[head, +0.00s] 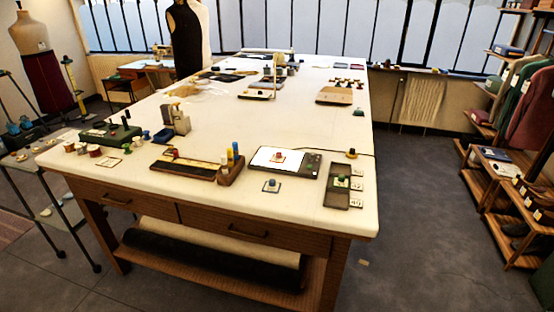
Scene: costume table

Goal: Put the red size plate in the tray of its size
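A small pale plate with a red knob (277,158) lies on the white top of a flat dark device (309,165) near the front of the table. A similar plate with a blue knob (271,186) lies on the table just in front of it. To the right stands a narrow dark tray (337,201) divided into compartments. A plate with a green knob (342,181) sits in its middle part. Several pale number cards (356,187) lie along the tray's right side; their numbers are too small to read surely. Neither of my grippers is in view.
A wooden block with upright coloured spools (231,172) and a long wooden tray (188,166) lie left of the device. A yellow-knobbed thing (351,153) with a dark cable is behind the tray. The white tabletop (310,125) is clear behind the device.

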